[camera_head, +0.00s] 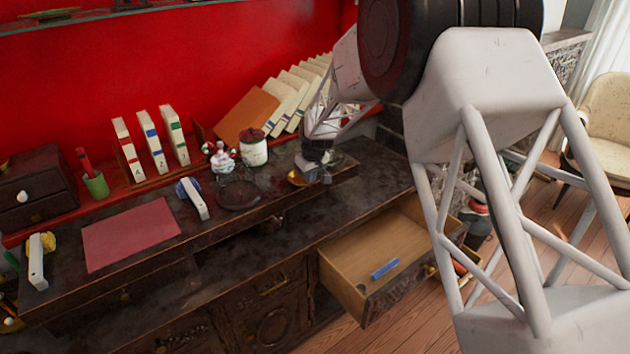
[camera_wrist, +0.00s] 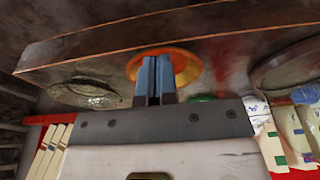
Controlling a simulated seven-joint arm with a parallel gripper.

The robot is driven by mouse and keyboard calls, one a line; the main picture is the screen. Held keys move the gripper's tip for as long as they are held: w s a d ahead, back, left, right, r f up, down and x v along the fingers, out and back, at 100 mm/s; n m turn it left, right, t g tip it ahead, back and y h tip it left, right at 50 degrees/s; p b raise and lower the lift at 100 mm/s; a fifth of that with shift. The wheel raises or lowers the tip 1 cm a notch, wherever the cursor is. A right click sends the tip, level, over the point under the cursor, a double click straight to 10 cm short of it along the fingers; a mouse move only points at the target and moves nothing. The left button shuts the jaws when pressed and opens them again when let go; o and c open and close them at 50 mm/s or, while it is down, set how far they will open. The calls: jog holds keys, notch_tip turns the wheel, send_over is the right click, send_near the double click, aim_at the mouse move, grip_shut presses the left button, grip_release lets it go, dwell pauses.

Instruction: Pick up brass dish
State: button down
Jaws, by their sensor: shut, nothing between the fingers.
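The brass dish (camera_head: 296,179) is a small, shallow, golden round dish on the raised dark shelf of the desk, beside my gripper (camera_head: 312,177) in the head view. In the wrist view the brass dish (camera_wrist: 187,66) shows orange, directly behind my blue fingertips (camera_wrist: 154,58), near the shelf's edge. The fingers are together with nothing between them. They overlap the dish in the picture and hide its middle; I cannot tell whether they touch it.
A dark round tray (camera_head: 238,195), a painted teapot (camera_head: 222,158) and a white lidded jar (camera_head: 253,148) stand left of my gripper. Leaning books (camera_head: 290,95) are behind it. An open drawer (camera_head: 350,270) holds a blue item (camera_head: 384,269). A mottled oval dish (camera_wrist: 85,93) shows in the wrist view.

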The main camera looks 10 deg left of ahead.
jog(key=shift+x, duration=0.8)
jog(key=shift+s+d, duration=0.6)
jog(key=shift+r, duration=0.15)
jog(key=shift+r, duration=0.55)
jog(key=shift+r, duration=0.15)
